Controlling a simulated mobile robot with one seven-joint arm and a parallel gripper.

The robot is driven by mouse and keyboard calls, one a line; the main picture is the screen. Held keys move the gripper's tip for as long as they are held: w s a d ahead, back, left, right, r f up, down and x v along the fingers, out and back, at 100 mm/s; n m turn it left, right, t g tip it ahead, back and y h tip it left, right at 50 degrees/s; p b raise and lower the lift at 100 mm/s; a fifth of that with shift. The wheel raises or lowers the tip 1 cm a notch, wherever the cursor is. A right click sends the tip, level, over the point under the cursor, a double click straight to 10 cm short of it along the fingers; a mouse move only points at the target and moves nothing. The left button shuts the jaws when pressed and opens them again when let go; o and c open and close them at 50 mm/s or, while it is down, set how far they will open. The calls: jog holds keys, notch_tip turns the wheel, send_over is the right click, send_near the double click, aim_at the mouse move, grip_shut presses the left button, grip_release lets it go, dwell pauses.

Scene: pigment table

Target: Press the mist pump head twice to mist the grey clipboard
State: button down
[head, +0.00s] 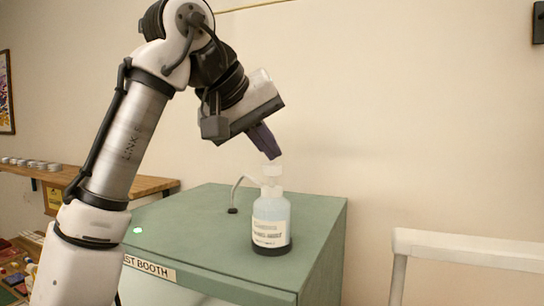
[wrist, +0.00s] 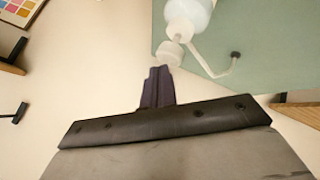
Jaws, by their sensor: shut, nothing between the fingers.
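The mist bottle (head: 271,222) stands upright on the green booth top, with pale blue liquid, a cream label and a dark base. Its white pump head (head: 272,172) is on top, and a thin white tube (head: 238,188) bends from it down to a dark fitting in the booth top. My gripper (head: 271,156) is shut and empty, its purple fingers slanting down just above the pump head. In the wrist view the fingertips (wrist: 160,68) are close to the pump head (wrist: 168,53); I cannot tell if they touch. I cannot make out a grey clipboard.
The green booth top (head: 190,213) is clear around the bottle, with a booth label on its front edge. A white rail frame (head: 470,249) stands at right. A wooden shelf (head: 150,186) with small white dishes is at left, above a cluttered table.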

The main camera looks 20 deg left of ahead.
aim_at(267, 164)
jog(key=shift+r+p, duration=0.3)
jog(key=shift+r, duration=0.25)
notch_tip(267, 164, up, 2)
jog(key=shift+r+p, duration=0.25)
jog(key=shift+p, duration=0.55)
jog(key=shift+r, duration=1.2)
dwell(1.0)
